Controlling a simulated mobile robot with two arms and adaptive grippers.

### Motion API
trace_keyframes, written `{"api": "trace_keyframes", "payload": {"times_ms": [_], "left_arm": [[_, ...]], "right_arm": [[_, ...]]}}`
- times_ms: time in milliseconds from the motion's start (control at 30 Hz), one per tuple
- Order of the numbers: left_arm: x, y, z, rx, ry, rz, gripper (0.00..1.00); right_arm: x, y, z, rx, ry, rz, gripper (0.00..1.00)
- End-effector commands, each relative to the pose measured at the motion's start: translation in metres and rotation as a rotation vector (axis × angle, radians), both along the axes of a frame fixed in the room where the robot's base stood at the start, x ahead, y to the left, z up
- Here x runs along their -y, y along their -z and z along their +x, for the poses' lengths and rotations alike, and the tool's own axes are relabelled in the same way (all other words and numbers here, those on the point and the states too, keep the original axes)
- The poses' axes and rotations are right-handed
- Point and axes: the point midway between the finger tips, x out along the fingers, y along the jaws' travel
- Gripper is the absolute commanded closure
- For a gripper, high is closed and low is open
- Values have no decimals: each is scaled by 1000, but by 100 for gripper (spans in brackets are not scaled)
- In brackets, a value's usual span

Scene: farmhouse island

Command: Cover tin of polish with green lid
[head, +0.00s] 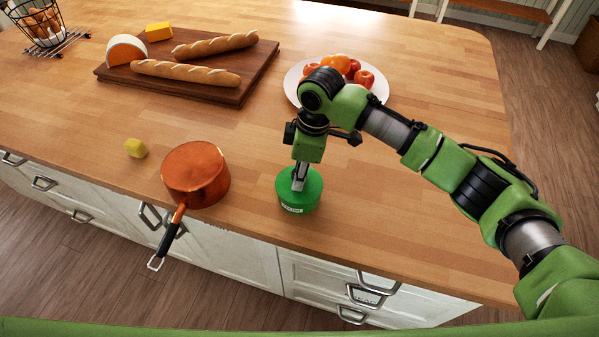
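The green round tin of polish (299,206) stands upright near the front edge of the wooden counter, with a pale label on its front. The green lid (314,183) shows as the flat round top at the tin. I cannot make out a gap or seam between lid and tin. My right gripper (299,184) points straight down with its fingertips at the middle of the lid. The fingers look close together, but whether they are shut on a part of the lid is hidden. My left gripper is out of view.
A copper saucepan (194,172) stands left of the tin, its handle over the counter's front edge. Behind are a plate (292,84) of fruit and a board (258,75) with bread and cheese. The right counter is clear.

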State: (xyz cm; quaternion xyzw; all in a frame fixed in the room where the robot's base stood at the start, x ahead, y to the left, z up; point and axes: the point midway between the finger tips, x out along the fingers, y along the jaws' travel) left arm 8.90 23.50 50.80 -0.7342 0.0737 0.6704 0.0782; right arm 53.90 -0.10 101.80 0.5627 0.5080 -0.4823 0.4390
Motion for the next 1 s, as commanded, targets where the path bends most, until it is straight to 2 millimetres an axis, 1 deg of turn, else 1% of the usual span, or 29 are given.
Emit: {"api": "trace_keyframes", "payload": {"times_ms": [233, 700, 733, 800, 1000], "left_arm": [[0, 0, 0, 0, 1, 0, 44], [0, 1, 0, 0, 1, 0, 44], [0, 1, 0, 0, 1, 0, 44], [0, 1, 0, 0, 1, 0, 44], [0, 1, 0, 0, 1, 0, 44]], "right_arm": [[0, 2, 0, 0, 0, 1, 99], [0, 11, 0, 0, 0, 1, 99], [0, 11, 0, 0, -1, 1, 73], [0, 11, 0, 0, -1, 1, 56], [0, 11, 0, 0, 0, 0, 56]]}}
